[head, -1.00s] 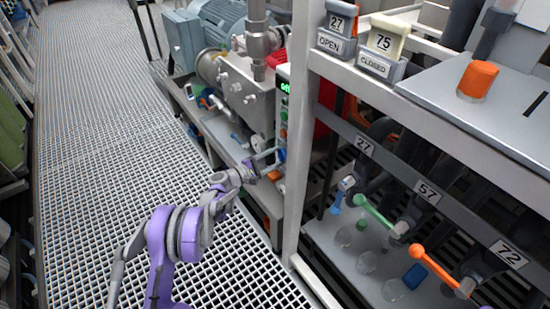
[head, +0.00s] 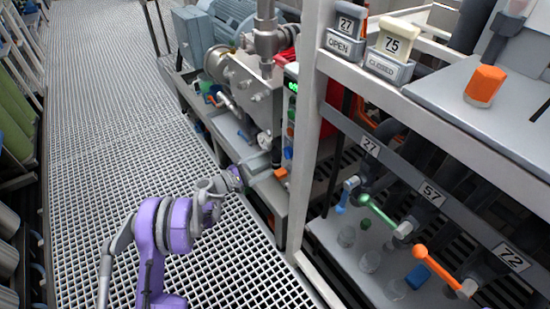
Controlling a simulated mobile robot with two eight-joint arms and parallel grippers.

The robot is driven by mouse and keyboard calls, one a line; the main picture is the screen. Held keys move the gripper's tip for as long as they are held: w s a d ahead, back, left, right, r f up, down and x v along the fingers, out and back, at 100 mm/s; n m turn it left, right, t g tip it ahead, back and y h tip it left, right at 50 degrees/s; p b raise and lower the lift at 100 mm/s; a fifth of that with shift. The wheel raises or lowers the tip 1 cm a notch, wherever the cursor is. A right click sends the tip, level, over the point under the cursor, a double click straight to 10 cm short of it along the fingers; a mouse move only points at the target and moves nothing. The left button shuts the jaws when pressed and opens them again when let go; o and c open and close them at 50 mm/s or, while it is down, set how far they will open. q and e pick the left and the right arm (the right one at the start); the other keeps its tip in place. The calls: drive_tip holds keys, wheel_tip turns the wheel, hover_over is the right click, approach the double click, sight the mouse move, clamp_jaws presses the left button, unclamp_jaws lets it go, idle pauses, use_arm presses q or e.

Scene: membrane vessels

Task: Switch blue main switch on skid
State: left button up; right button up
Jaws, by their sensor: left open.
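A narrow control panel with a lit green display (head: 292,87) faces the walkway on the skid, beside the white frame post. Small coloured knobs run down it, and a blue knob (head: 288,153) shows near its lower end. Its turn position is too small to read. My left gripper (head: 243,172) is open and appears empty, to the left of and a little lower than the blue knob, apart from it. Its fingertips are small and partly hidden against the skid. My right gripper is not in view.
An orange item (head: 281,173) sits below the panel. The white post (head: 308,130) stands just right of it. Valves with green (head: 378,212) and orange (head: 437,268) handles are at the lower right. The grated walkway (head: 110,150) on the left is clear.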

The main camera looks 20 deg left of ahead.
use_arm(q)
drive_tip(key=shift+v, duration=1.65)
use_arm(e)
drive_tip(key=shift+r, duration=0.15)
use_arm(q)
drive_tip(key=s+d+r+m+g+y, duration=0.2)
drive_tip(key=s+d+r+m+g, duration=0.15)
drive_tip(key=s+d, duration=0.35)
drive_tip(key=s+d+r+m+g+y, duration=0.25)
drive_tip(key=s+d+m+g, duration=0.2)
drive_tip(key=s+d, duration=0.3)
drive_tip(key=s+a+f+m+g+y, duration=0.1)
drive_tip(key=s+a+m+y, duration=0.2)
drive_tip(key=s, duration=0.9)
drive_tip(key=s+a+m+g+y, duration=0.1)
drive_tip(key=s+m+y, duration=0.3)
drive_tip(key=s, duration=0.9)
wheel_tip(320, 180, up, 22)
drive_tip(key=w+m+t+p, duration=0.1)
drive_tip(key=p, duration=1.8)
drive_tip(key=shift+w+a+f+m, duration=0.2)
drive_tip(key=shift+w+a+m, duration=0.05)
drive_tip(key=shift+w+m, duration=0.1)
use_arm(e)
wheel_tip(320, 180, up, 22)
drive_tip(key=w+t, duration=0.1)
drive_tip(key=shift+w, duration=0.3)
